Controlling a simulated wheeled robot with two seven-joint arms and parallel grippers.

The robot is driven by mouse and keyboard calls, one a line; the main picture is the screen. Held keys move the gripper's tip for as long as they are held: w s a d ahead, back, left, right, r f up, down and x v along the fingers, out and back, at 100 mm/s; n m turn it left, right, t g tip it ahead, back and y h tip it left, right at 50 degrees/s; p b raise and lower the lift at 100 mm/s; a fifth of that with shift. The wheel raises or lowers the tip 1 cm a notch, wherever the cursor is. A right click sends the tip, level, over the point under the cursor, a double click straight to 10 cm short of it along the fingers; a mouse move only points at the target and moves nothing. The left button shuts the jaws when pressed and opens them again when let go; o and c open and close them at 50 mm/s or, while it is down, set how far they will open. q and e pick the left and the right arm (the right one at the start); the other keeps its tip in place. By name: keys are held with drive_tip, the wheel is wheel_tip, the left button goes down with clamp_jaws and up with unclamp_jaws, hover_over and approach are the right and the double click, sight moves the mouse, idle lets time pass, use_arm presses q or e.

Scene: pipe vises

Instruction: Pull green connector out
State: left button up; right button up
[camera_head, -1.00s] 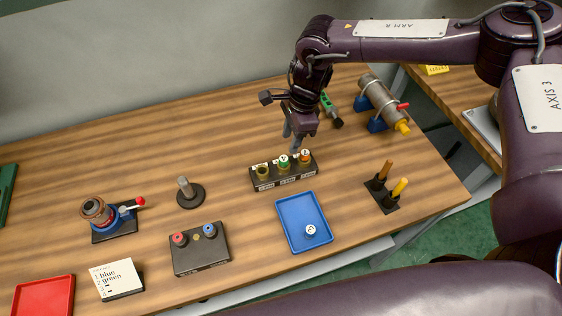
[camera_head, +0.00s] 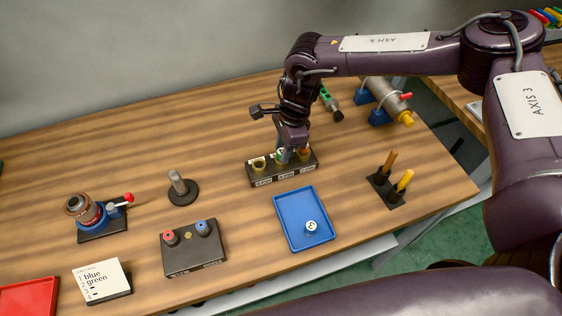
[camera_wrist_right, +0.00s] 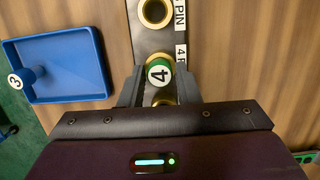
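The green connector (camera_head: 281,155), with a white cap marked 4, sits in the middle socket of a black socket block (camera_head: 283,175). In the right wrist view the green connector (camera_wrist_right: 158,68) stands between the fingertips. My right gripper (camera_head: 286,153) is down at the block, pointing at this connector; it also shows in the right wrist view (camera_wrist_right: 158,80). One finger is on each side, and the fingers look slightly apart from it. Contact is hard to judge. The fingers hide part of the connector in the head view. My left gripper is not in view.
A blue tray (camera_head: 292,229) holds a connector marked 3 (camera_head: 311,226). Yellow and brown pegs (camera_head: 403,181) stand right. A card (camera_head: 102,280) reads "blue green".

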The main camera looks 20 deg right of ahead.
drive_tip(key=c, duration=0.5)
drive_tip(key=o, duration=0.4)
drive_tip(key=c, duration=0.5)
drive_tip(key=shift+w+r, duration=0.15)
drive_tip(key=shift+r, duration=0.2)
drive_tip(key=shift+s+r+p, duration=0.2)
drive_tip(key=shift+r+p, duration=0.1)
drive_tip(key=shift+p, duration=0.1)
drive_tip(key=shift+w+r, duration=0.1)
drive_tip(key=shift+r+p, duration=1.2)
drive_tip(key=shift+r, duration=0.5)
